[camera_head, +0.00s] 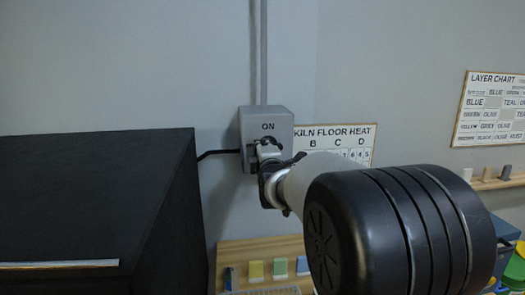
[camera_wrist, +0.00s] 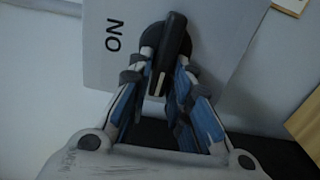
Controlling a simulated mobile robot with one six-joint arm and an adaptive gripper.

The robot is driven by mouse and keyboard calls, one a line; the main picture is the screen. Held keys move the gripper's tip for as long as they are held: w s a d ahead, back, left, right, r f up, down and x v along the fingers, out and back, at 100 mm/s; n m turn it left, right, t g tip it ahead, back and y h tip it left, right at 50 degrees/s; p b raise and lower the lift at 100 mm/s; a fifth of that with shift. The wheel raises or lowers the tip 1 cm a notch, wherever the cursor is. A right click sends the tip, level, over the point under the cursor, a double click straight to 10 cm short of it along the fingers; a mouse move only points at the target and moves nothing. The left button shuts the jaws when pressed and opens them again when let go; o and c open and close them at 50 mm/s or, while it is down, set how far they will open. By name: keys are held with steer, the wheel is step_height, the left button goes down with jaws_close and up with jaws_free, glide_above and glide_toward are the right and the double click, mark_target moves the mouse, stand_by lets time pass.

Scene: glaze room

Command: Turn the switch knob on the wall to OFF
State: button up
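The switch is a grey wall box (camera_head: 282,123) with "ON" printed above its knob. In the head view my gripper (camera_head: 268,148) is at the box front and hides most of the knob. In the wrist view the round black knob (camera_wrist: 175,36) has a raised bar with a pale line at its lower end. The bar is tilted, and the line end points down and slightly left in that view. The fingers of my gripper (camera_wrist: 170,62) lie on both sides of the bar. I cannot tell whether both touch it. No OFF label shows.
A large black box-like body (camera_head: 95,200) stands to the left. Below is a wooden shelf (camera_head: 235,248) with coloured blocks. A layer chart (camera_head: 490,110) hangs at far right.

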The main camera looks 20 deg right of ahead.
steer(key=shift+o, duration=1.3)
steer(key=v, duration=1.2)
steer(key=s+a+f+m+g+y, duration=0.1)
steer(key=s+a+f+m+g, duration=0.3)
steer(key=s, duration=0.7)
steer(key=s+a+f+m+g+y, duration=0.2)
steer(key=s+a+f+m+g, duration=0.2)
steer(key=s+f, duration=0.4)
steer(key=s+a+f+m+g+y, duration=0.2)
steer(key=s+a+f+m+g, duration=0.2)
steer(key=s, duration=1)
step_height(320, 180, down, 2)
steer(key=a+m, duration=0.2)
steer(key=m, duration=0.1)
steer(key=shift+f+g, duration=0.2)
steer(key=shift+g, duration=0.1)
